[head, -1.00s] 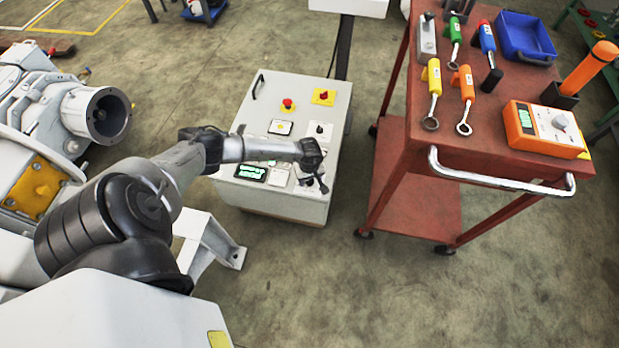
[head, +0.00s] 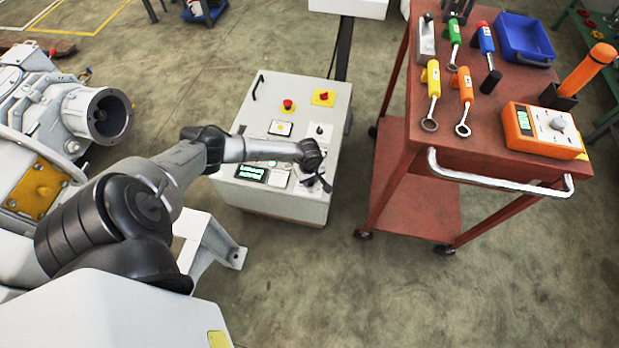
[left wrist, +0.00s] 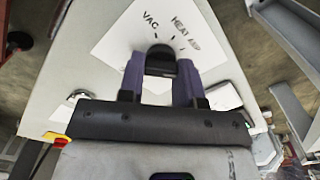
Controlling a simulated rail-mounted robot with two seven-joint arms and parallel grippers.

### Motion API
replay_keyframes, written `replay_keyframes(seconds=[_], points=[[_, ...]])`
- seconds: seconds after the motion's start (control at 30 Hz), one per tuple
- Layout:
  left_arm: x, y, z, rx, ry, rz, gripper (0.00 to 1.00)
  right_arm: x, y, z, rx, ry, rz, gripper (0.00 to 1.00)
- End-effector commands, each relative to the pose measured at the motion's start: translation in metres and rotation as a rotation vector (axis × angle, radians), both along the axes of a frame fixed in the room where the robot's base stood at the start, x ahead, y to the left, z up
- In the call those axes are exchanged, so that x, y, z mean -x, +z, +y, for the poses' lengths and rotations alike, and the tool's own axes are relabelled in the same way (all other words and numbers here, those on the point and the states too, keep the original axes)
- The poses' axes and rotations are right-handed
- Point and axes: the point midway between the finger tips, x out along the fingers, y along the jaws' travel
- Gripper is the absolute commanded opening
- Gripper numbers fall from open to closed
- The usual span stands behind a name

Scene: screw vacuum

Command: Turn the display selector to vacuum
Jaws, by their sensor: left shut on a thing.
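The display selector is a dark knob (left wrist: 160,62) on a white label plate (left wrist: 118,48) in the left wrist view. The plate is printed "VAC" to the upper left of the knob and a word starting "HEAT" to the upper right, with tick marks between. My left gripper (left wrist: 158,80) has its two purple fingers on either side of the knob and is shut on it. In the head view my left gripper (head: 318,179) is at the front right of the control cabinet's top (head: 308,88) and hides the knob. I cannot tell exactly where the knob points. My right gripper is not in view.
The cabinet carries a lit green display (head: 250,173), a red button (head: 288,104) and a yellow plate with a red button (head: 323,97). A red tool cart (head: 455,150) with several tools stands to the right. Grey machinery (head: 60,105) is at the left.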

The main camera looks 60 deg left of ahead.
Motion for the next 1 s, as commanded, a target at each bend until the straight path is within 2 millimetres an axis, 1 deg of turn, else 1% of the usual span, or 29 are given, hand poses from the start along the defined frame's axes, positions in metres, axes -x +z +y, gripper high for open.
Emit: replay_keyframes(seconds=[0.03,0.47,1.0], points=[[0.000,0.002,0.000,-0.001,0.039,0.000,0.08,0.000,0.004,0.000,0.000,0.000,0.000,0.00],[0.002,0.003,0.000,-0.001,0.443,0.001,0.08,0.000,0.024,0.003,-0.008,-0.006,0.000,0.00],[0.004,0.004,-0.002,0.000,0.957,0.000,0.08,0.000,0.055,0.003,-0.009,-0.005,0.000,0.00]])
